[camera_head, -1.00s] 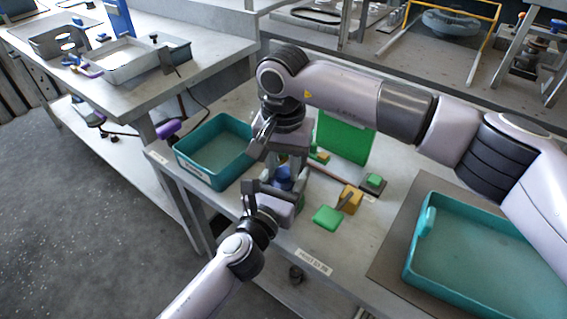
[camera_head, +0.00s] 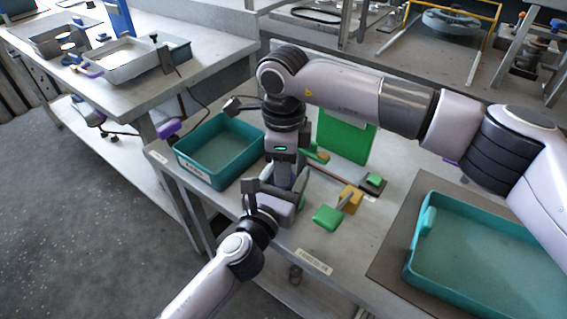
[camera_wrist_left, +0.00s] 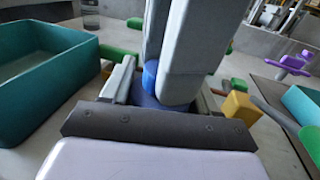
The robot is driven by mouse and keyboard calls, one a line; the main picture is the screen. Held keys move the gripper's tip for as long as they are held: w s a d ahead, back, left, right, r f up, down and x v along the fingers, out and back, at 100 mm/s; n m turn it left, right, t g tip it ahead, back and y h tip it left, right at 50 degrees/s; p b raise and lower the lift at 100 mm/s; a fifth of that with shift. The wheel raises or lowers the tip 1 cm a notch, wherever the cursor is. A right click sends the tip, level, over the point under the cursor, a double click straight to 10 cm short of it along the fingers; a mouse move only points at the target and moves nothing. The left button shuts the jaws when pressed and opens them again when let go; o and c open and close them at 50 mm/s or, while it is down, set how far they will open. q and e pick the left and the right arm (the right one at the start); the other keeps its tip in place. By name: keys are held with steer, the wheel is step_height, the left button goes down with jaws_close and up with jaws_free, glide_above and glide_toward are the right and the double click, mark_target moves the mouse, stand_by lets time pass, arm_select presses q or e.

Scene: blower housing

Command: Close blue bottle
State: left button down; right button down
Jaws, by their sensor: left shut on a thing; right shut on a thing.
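The blue bottle (camera_wrist_left: 147,99) stands upright in the left wrist view, between the fingers of my left gripper (camera_wrist_left: 160,96). In the head view my left gripper (camera_head: 275,190) reaches in from the lower left and is shut on the bottle. My right gripper (camera_head: 287,181) comes down from above, directly over the bottle. In the left wrist view, the long grey fingers of my right gripper (camera_wrist_left: 168,88) are shut around the blue cap (camera_wrist_left: 150,74) on top of the bottle. The fingers hide most of the cap, and the head view hides the bottle.
A teal bin (camera_head: 194,177) stands left of the grippers, and a larger teal tray (camera_head: 413,261) lies at the right on a dark mat. A green block (camera_head: 327,217), a yellow block (camera_head: 351,198) and a green panel (camera_head: 345,140) are close by on the right.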

steer(key=m, duration=0.4)
steer(key=shift+m, duration=0.4)
steer(key=m, duration=0.4)
steer(key=shift+m, duration=0.3)
steer(key=c, duration=0.8)
jaws_free()
